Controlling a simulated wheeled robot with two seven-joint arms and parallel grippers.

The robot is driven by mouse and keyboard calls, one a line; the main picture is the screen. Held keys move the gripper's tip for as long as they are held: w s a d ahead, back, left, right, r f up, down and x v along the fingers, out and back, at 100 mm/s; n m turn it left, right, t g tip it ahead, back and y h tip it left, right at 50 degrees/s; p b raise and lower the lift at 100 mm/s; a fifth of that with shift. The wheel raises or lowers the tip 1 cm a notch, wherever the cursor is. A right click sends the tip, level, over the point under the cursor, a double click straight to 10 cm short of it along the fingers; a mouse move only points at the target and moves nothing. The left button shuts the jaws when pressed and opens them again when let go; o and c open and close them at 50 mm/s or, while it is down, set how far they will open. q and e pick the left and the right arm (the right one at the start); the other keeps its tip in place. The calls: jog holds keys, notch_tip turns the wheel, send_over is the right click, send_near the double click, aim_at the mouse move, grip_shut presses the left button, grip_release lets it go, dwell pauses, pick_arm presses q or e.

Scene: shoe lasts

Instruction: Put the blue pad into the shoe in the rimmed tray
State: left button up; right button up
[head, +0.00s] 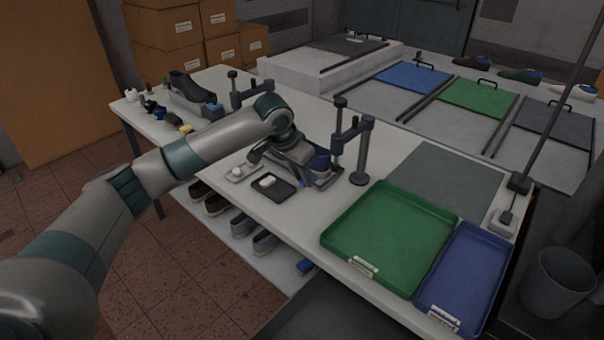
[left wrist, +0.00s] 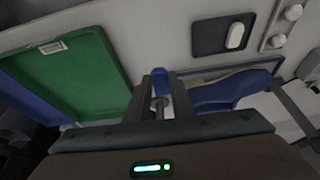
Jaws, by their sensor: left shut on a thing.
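My left gripper (head: 306,183) is above the table beside the clamp stand, pointing down. In the left wrist view its fingers (left wrist: 160,98) are shut on a small blue pad (left wrist: 159,78), which shows between the tips. A blue shoe (head: 321,163) sits in the rimmed tray (head: 327,182), just right of the gripper and partly hidden by it. In the left wrist view the shoe (left wrist: 225,90) lies right of the fingers, apart from the pad, with part of the tray rim (left wrist: 205,72) behind it. My right gripper is out of view.
A clamp stand (head: 361,165) rises close right of the shoe. A dark tray (head: 283,190) with a white piece and a pale tray (head: 236,177) lie left. A green tray (head: 390,240) and blue tray (head: 465,280) fill the front right. A dark shoe (head: 187,87) stands farther back.

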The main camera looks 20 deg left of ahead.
pick_arm(q)
jog(key=s+d+r+n, duration=0.1)
jog(key=s+d+r, duration=0.1)
jog(key=s+d, duration=0.35)
jog(key=s+d+r+n, duration=0.1)
jog(key=s+d+r, duration=0.1)
jog(key=d, duration=0.7)
jog(key=s+d+n+y, duration=0.1)
jog(key=s+d+n, duration=0.1)
jog(key=s+d, duration=0.3)
jog(key=s, duration=0.4)
jog(key=shift+s+d+r+y+b, duration=0.3)
jog(key=shift+s+d+b, duration=0.05)
jog(key=shift+d+b, duration=0.05)
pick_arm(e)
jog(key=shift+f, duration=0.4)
pick_arm(q)
jog(key=shift+s+f, duration=0.1)
jog(key=shift+s, duration=0.05)
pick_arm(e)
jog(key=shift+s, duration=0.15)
